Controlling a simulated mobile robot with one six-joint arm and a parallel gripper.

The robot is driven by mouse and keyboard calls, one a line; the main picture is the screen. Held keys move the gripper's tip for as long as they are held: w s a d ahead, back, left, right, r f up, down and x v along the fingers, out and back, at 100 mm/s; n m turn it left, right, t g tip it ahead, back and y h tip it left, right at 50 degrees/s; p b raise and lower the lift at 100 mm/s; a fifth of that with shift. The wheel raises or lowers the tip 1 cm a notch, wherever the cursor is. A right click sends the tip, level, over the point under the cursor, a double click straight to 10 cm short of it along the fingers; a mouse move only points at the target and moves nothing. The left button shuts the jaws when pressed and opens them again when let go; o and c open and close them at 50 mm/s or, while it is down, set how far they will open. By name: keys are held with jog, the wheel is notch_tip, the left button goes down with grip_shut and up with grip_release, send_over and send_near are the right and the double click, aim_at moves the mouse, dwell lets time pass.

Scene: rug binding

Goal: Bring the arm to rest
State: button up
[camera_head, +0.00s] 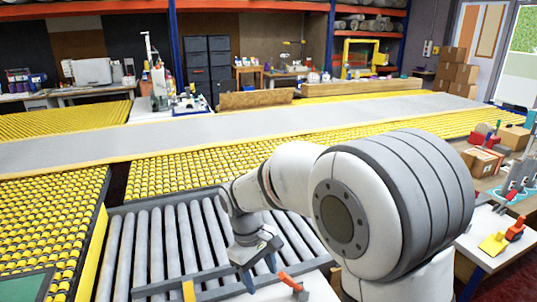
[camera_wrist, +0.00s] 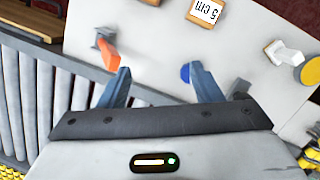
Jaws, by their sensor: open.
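My arm reaches down from the right in the head view. My gripper (camera_head: 258,272) points downward over the edge between the grey roller conveyor (camera_head: 158,245) and a white table. In the wrist view my gripper (camera_wrist: 158,74) has its two blue fingers spread apart, with nothing between them. An orange-handled tool (camera_wrist: 108,54) stands on the white table (camera_wrist: 150,45) near the left fingertip. A blue round piece (camera_wrist: 185,73) shows beside the right fingertip; whether they touch is unclear.
A card marked "5 cm" (camera_wrist: 205,12), a white-handled piece (camera_wrist: 287,53) and a yellow disc (camera_wrist: 311,72) are on the white table. Yellow roller beds (camera_head: 230,165) and a long grey strip (camera_head: 220,128) lie beyond. Boxes (camera_head: 461,72) stand at the back right.

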jog(key=s+d+r+m+t+y, duration=0.1)
jog(key=s+d+r+m+t, duration=0.1)
jog(key=s+d, duration=0.5)
jog(key=s+d+r+m+t+y, duration=0.1)
jog(key=s+d+r+m, duration=0.3)
jog(key=d, duration=0.6)
jog(key=s+m, duration=0.2)
jog(key=m, duration=0.1)
jog(key=shift+s+d+m+t, duration=0.15)
jog(key=shift+s+m+t, duration=0.15)
jog(key=shift+s+t, duration=0.1)
